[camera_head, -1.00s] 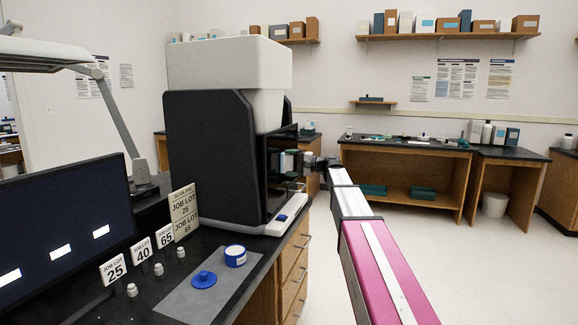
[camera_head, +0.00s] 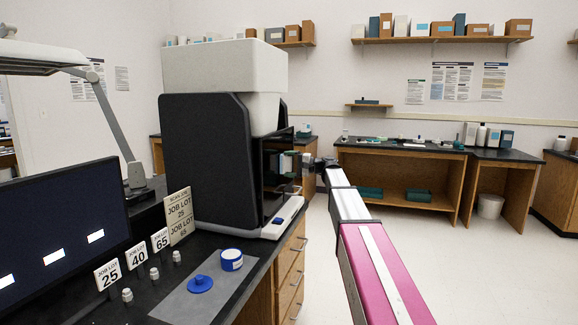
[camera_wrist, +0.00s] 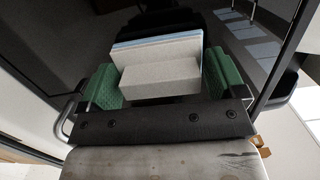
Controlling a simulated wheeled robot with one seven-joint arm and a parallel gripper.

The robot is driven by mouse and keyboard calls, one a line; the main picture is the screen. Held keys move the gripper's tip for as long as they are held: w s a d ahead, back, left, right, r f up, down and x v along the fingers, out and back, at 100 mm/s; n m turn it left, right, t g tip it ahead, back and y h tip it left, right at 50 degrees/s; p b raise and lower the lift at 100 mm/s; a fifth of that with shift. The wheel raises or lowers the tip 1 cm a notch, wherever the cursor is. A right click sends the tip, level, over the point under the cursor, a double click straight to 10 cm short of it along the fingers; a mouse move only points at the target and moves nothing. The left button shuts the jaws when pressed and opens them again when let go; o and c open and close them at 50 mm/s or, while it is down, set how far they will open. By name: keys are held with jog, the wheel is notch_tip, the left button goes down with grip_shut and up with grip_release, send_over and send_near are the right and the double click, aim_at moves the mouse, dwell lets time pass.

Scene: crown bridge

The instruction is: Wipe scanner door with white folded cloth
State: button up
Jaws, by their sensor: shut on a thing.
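The white folded cloth (camera_wrist: 158,82) is held between the two green finger pads of my gripper (camera_wrist: 160,85) in the wrist view. A light blue layer shows along its far edge. My gripper is shut on it. The scanner door (camera_wrist: 262,45) is a dark glossy panel behind the cloth, with reflections at its right. In the head view, the dark door (camera_head: 273,160) is on the right side of the big black and white scanner (camera_head: 205,150), and my gripper (camera_head: 290,163) is close in front of it. Whether the cloth touches the door cannot be told.
The black bench (camera_head: 255,262) below holds a grey mat (camera_head: 185,305), a blue lid (camera_head: 200,285), a blue-and-white tub (camera_head: 231,260), numbered cards and small vials. A monitor (camera_head: 60,235) stands at left. Open floor lies to the right.

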aim_at(268, 173)
jog(key=shift+s+a, duration=0.95)
jog(key=shift+s, duration=1.35)
jog(key=shift+s+a, duration=0.95)
jog(key=shift+s, duration=1.35)
jog(key=shift+s+a, duration=0.95)
jog(key=shift+s, duration=1.35)
jog(key=v, duration=0.6)
jog(key=shift+s, duration=0.35)
jog(key=shift+v, duration=1.4)
jog(key=shift+s, duration=0.2)
